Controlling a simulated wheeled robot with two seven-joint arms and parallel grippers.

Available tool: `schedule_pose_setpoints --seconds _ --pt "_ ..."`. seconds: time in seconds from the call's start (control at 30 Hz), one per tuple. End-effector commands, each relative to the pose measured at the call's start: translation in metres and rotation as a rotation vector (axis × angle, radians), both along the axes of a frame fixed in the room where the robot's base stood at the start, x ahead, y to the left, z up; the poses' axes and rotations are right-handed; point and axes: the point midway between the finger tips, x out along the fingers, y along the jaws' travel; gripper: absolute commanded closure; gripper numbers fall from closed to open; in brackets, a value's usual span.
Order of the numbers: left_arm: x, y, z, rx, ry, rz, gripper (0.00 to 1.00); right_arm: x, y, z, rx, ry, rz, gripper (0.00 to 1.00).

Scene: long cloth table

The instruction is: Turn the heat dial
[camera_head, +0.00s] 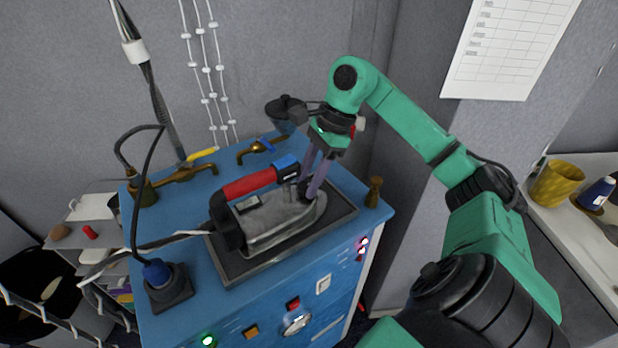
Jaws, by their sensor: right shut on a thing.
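A steam iron (275,223) with a red handle (249,184) lies on a dark tray (228,271) on top of the blue cabinet. Its blunt black end faces left and its nose faces right. My right gripper (309,194) reaches down from above at the iron's nose. Its two purple fingers are shut on a small dark knob, which looks like the heat dial (303,188). The fingers hide most of the dial, so its markings cannot be read. My left gripper is out of view.
The blue cabinet (192,325) has a round silver knob (297,324) and lit buttons in front. A blue-capped post (156,272) with a cable stands front left, and a brass piece (374,192) at the right corner. Brass taps (183,175) line the back. A yellow cup (557,184) is far right.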

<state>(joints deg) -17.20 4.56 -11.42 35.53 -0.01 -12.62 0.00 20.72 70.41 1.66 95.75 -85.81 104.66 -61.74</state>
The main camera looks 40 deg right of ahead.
Motion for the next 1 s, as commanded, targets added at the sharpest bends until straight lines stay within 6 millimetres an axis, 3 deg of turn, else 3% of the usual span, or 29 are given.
schedule_pose_setpoints --seconds 0.27,0.6,1.0 --pt "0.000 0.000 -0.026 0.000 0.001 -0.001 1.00 -0.001 0.000 -0.006 -0.003 -0.002 -0.112 1.00" --pt "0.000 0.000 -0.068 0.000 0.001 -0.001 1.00 -0.003 0.001 -0.006 -0.002 -0.004 -0.400 1.00" --pt "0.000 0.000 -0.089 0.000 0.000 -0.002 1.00 -0.005 0.004 -0.001 -0.001 -0.004 -0.743 1.00"
